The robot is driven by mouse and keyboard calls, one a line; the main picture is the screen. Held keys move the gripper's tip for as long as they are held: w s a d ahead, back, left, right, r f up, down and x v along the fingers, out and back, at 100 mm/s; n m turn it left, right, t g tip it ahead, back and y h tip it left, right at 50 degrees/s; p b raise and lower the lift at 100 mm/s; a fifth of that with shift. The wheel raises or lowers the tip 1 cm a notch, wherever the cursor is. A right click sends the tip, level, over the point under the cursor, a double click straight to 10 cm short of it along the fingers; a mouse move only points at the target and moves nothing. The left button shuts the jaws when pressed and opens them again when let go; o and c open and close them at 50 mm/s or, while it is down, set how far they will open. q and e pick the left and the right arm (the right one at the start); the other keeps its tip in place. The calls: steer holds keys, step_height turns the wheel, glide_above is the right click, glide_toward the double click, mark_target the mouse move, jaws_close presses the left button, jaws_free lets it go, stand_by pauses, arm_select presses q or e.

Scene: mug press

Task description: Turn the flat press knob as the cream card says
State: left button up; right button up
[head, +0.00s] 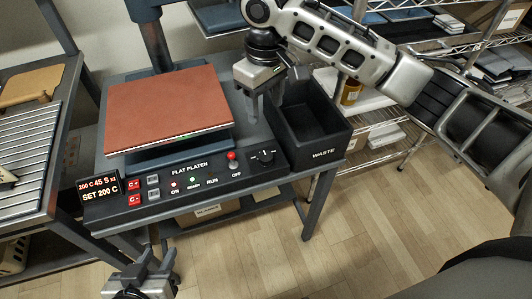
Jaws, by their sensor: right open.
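The flat press has a brown-red platen (168,103) and a black front panel marked FLAT PLATEN. A black knob (265,156) with white marks around it sits at the panel's right end. Its exact pointer setting is too small to read. A small display (100,189) at the panel's left end reads 200 C 45 S x2 and SET 200 C. I cannot make out a cream card. My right gripper (264,110) is open and empty, pointing down above and behind the knob, apart from it. My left gripper (155,260) is open and empty, low in front of the press.
A black WASTE bin (325,148) stands right of the knob. Red buttons (134,191), small lights and a red-topped switch (232,157) marked OFF share the panel. A wire shelf (440,25) stands behind at right, a slatted table (35,130) at left. The front right floor is clear.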

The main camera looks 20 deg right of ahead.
mark_target(266, 156)
step_height(266, 156, down, 16)
steer(key=shift+r+b, duration=0.2)
steer(key=shift+b, duration=0.55)
steer(key=c, duration=1)
